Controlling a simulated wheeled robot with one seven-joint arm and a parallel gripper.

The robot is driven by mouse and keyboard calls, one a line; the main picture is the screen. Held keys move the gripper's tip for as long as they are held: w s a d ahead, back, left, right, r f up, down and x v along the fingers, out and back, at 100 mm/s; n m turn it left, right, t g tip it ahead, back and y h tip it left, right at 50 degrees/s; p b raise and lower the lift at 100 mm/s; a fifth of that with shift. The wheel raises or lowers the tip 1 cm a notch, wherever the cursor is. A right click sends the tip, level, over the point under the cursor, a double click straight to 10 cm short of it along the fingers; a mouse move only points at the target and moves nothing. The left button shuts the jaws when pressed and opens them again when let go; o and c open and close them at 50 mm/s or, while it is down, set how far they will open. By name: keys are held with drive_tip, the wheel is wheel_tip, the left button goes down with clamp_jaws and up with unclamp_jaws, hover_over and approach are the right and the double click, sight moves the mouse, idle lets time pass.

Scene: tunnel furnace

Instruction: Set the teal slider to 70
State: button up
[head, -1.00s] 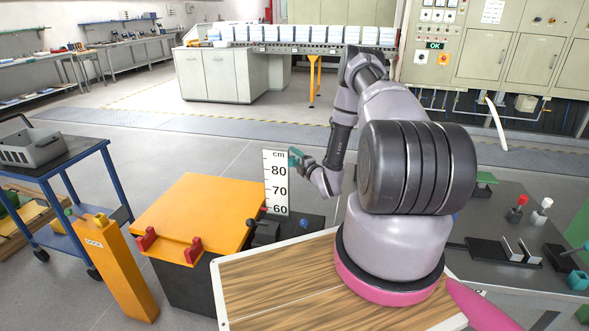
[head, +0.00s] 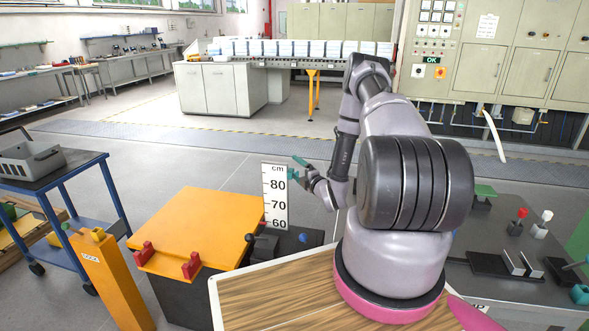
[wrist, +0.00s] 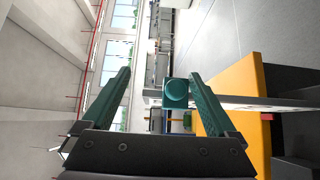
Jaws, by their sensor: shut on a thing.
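The teal slider's knob (wrist: 176,93) shows in the wrist view between my gripper's teal fingers, close to the right finger. In the head view my gripper (head: 296,168) is at the scale's right edge, a little above the 80 mark. It is shut on the teal slider, though a gap shows by the left finger in the wrist view. The slider's exact reading is hard to tell.
The orange-topped box (head: 197,228) with red clips is left of the scale. A yellow post (head: 108,275) and a blue cart (head: 60,165) stand farther left. A wooden-topped table (head: 275,290) is in front. The floor behind the scale is clear.

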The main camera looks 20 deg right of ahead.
drive_tip(key=s+d, duration=0.1)
drive_tip(key=s, duration=0.8)
drive_tip(key=shift+s+d, duration=0.35)
drive_tip(key=shift+d, duration=0.05)
drive_tip(key=shift+r, duration=0.1)
idle(0.8)
